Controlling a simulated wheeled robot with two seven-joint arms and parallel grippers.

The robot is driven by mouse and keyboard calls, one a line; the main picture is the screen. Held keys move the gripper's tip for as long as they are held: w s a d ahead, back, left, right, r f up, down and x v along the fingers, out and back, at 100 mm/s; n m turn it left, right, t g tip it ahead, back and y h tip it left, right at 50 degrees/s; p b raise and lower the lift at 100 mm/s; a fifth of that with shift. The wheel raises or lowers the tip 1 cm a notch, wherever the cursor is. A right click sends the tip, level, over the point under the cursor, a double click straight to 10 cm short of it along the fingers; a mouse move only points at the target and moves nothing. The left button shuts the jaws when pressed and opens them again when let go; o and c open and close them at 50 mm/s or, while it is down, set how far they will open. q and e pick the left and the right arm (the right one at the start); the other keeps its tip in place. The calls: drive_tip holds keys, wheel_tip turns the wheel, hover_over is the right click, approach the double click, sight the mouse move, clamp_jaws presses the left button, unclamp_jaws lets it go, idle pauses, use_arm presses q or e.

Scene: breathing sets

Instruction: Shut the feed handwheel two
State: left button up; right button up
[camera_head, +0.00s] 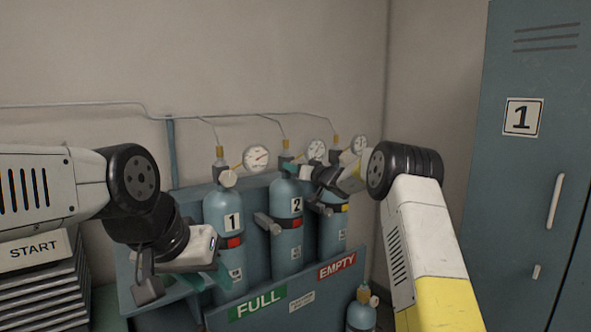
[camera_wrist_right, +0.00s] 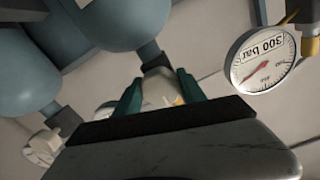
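Cylinder two (camera_head: 286,217) is a teal bottle marked 2, standing in the rack between two others. My right gripper (camera_head: 292,168) is at its valve and hides most of the feed handwheel there. In the right wrist view the pale handwheel (camera_wrist_right: 159,89) sits between the green fingers of my right gripper (camera_wrist_right: 158,94). The fingers lie close along both its sides and appear shut on it. My left gripper (camera_head: 213,279) is low in front of cylinder one (camera_head: 221,205), apart from handwheel two. Its finger gap does not show clearly.
Cylinder one's cream handwheel (camera_head: 228,178) and a round gauge (camera_head: 256,158) stand left of my right gripper. A 300 bar gauge (camera_wrist_right: 263,60) is close by in the wrist view. The rack front carries FULL (camera_head: 258,301) and EMPTY (camera_head: 337,266) signs. A locker (camera_head: 535,170) stands right.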

drive_tip(key=c, duration=0.8)
drive_tip(key=shift+o, duration=0.2)
drive_tip(key=shift+m, duration=0.3)
